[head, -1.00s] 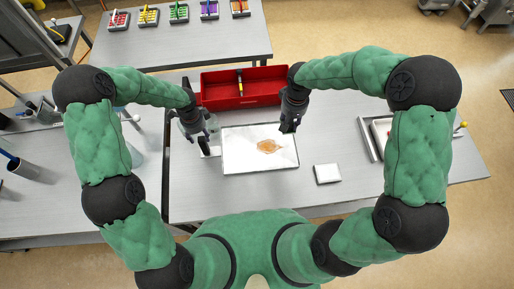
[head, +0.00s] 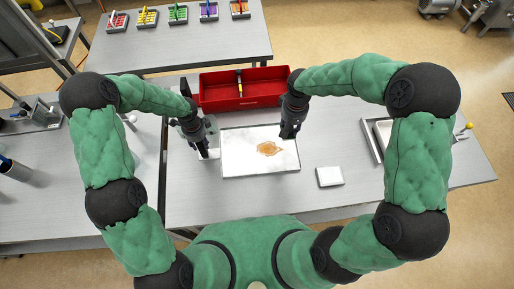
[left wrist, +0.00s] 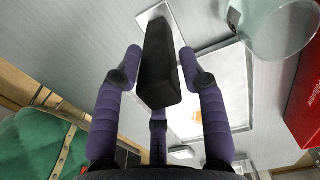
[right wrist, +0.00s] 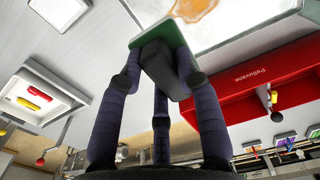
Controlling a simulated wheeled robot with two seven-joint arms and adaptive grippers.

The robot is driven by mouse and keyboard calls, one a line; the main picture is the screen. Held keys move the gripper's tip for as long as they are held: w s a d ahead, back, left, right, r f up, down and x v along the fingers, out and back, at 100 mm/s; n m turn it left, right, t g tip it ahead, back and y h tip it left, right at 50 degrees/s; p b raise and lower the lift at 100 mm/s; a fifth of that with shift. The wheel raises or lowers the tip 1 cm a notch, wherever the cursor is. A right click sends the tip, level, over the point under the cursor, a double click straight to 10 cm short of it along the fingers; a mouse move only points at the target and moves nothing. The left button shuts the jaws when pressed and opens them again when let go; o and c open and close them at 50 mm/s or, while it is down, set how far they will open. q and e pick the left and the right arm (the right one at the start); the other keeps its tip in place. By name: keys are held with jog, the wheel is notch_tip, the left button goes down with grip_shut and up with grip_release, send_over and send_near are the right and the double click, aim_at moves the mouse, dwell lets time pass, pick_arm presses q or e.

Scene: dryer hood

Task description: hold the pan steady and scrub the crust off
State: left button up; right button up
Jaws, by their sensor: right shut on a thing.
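The pan (head: 235,163) is a shallow pale metal tray on the table, with a brown crust (head: 268,149) right of its middle. My left gripper (head: 205,150) is low at the pan's left side. In the left wrist view its fingers (left wrist: 163,62) are spread either side of a black upright block (left wrist: 158,75), with a gap visible at the right finger. The pan (left wrist: 238,75) lies beyond it. My right gripper (head: 288,132) is over the pan's upper right corner. In the right wrist view it is shut on a black-handled green scrub pad (right wrist: 143,35).
A red bin (head: 243,103) with a yellow-and-black tool stands behind the pan. A small white block (head: 329,176) lies to the pan's right, and a metal tray (head: 371,135) farther right. A transparent round thing (left wrist: 280,25) is close to my left gripper. The table front is clear.

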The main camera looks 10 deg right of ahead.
pick_arm(q)
grip_shut()
jog(key=o, duration=0.7)
grip_release()
notch_tip(320, 180, up, 12)
jog(key=shift+f, duration=0.1)
